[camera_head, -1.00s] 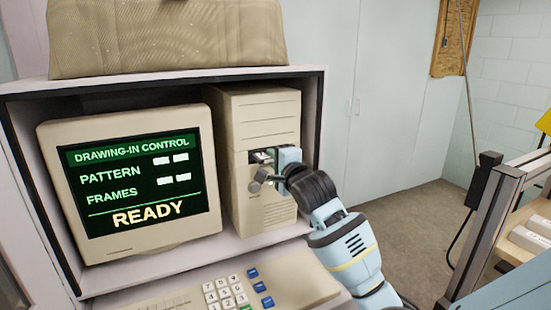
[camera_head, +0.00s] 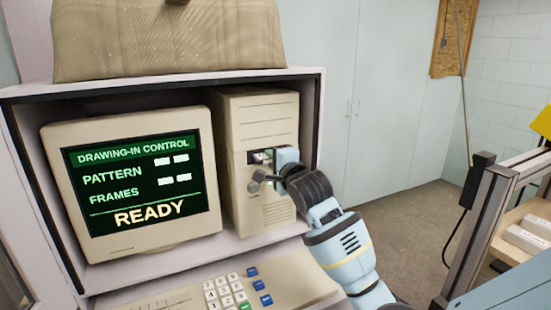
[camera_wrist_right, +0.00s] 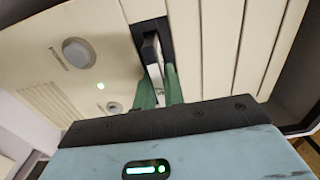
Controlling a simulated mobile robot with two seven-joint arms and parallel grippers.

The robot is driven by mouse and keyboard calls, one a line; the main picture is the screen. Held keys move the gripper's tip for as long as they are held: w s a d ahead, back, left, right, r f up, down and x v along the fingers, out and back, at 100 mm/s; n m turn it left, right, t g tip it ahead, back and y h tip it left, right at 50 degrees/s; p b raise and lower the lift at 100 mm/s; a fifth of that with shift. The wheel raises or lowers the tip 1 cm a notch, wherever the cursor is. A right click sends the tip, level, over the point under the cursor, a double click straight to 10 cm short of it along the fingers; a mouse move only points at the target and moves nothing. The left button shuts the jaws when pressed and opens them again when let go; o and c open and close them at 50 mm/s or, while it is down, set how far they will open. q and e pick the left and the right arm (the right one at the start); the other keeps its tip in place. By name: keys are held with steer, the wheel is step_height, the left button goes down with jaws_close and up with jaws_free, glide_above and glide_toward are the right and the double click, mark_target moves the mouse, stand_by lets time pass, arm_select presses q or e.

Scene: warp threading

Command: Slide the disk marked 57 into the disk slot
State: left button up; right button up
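The beige computer tower (camera_head: 262,115) stands in the cabinet, with the dark disk slot (camera_head: 254,157) in its front face. My right gripper (camera_head: 273,160) is at this slot. In the right wrist view its two green fingertips (camera_wrist_right: 160,88) are closed on a thin dark disk with a pale metal part (camera_wrist_right: 153,58). The disk's far end is at the dark recess of the slot (camera_wrist_right: 148,28) and appears partly inside it. The fingers and the gripper's body hide much of the disk; no number on it can be read. My left gripper is in neither view.
A monitor (camera_head: 135,185) showing READY stands left of the tower. A keyboard (camera_head: 220,290) lies below. A round knob (camera_wrist_right: 78,53) projects from the tower's front close to my right gripper. A metal frame (camera_head: 478,225) stands at the right.

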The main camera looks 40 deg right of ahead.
steer(key=shift+s+d+r, duration=0.15)
steer(key=shift+s+r, duration=0.05)
steer(key=shift+r, duration=0.45)
steer(key=shift+o, duration=0.8)
steer(key=shift+s+a+f, duration=0.25)
steer(key=shift+s+f, duration=0.05)
steer(key=shift+f, duration=0.15)
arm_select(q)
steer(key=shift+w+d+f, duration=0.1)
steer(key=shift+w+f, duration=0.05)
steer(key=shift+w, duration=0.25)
arm_select(e)
steer(key=v, duration=0.6)
steer(key=shift+s, duration=0.4)
steer(key=shift+a+f, duration=0.1)
steer(key=shift+f, duration=0.05)
steer(key=shift+c, duration=0.4)
